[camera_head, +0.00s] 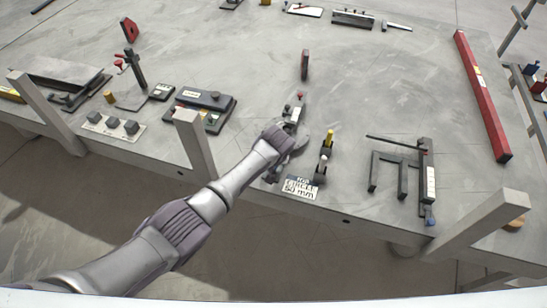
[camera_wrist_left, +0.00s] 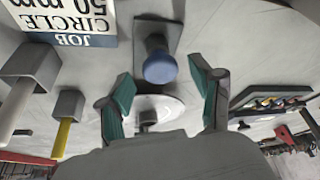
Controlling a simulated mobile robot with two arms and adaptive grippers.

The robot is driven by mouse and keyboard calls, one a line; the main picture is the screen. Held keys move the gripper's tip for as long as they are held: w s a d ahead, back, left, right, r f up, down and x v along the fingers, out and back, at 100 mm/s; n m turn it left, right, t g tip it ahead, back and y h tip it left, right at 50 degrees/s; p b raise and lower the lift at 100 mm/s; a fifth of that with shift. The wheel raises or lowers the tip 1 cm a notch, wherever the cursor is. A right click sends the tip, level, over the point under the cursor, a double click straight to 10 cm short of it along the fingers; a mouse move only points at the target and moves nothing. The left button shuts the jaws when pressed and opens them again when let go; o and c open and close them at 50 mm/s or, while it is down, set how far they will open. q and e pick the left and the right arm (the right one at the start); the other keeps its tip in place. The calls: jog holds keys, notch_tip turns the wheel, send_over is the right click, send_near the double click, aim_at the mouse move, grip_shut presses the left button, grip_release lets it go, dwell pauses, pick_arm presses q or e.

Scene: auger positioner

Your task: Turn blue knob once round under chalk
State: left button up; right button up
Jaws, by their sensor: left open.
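In the left wrist view, a round blue knob (camera_wrist_left: 160,66) sits on a dark mount, in the gap between the fingertips of my left gripper (camera_wrist_left: 161,84). The fingers are spread, with visible space on both sides of the knob. A pale round disc (camera_wrist_left: 155,108) lies behind the knob in the same view. In the head view, my left gripper (camera_head: 281,145) is over the device near the table's front edge, and the arm hides this knob. I cannot make out a chalk for certain. My right gripper is in neither view.
A "JOB CIRCLE 50 mm" card (camera_head: 300,187) lies by the front edge. A device with a yellow rod (camera_head: 329,138) stands right of my gripper. Farther right is a frame with another blue end (camera_head: 431,221). A dark tray (camera_head: 206,108) lies left. The table's middle is mostly clear.

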pick_arm(q)
jog(key=v, duration=1.1)
jog(key=shift+r, duration=0.2)
jog(key=shift+s, duration=0.15)
